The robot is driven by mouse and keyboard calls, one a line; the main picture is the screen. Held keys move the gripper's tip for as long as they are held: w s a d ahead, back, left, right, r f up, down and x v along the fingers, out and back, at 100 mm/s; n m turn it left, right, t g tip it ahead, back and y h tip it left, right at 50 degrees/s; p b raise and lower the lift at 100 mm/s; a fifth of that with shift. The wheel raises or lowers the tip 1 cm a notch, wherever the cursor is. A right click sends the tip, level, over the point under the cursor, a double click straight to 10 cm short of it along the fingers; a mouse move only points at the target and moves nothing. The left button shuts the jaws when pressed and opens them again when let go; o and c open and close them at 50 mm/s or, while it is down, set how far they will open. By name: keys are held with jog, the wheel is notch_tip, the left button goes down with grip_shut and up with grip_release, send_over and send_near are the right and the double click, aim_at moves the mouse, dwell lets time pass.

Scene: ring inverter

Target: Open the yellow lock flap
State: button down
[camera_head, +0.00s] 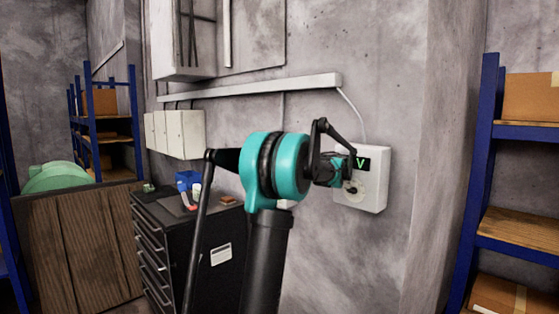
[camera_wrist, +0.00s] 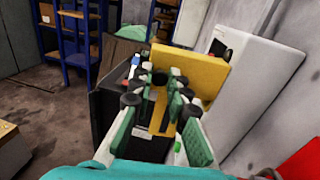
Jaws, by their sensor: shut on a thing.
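The white inverter box (camera_head: 374,196) hangs on the grey wall, with a dark display showing a green sign and a round dial below it. My gripper (camera_head: 347,179) is at the left part of its front and hides some of it. In the wrist view the yellow lock flap (camera_wrist: 193,68) stands beside the white box face (camera_wrist: 262,75), beyond and between the fingers. My gripper (camera_wrist: 162,95) is shut on the yellow flap; the fingers hide the exact contact. The flap is hidden behind my arm in the head view.
A black drawer cabinet (camera_head: 172,240) with small items on top stands left of my arm. A blue shelf (camera_head: 487,150) with cardboard boxes is at the right. A red thing (camera_wrist: 302,160) shows at the wrist view's lower right corner. A cable runs up from the box.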

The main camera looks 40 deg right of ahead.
jog(key=c, duration=1.5)
grip_release()
jog(key=shift+o, duration=0.2)
notch_tip(320, 180, up, 10)
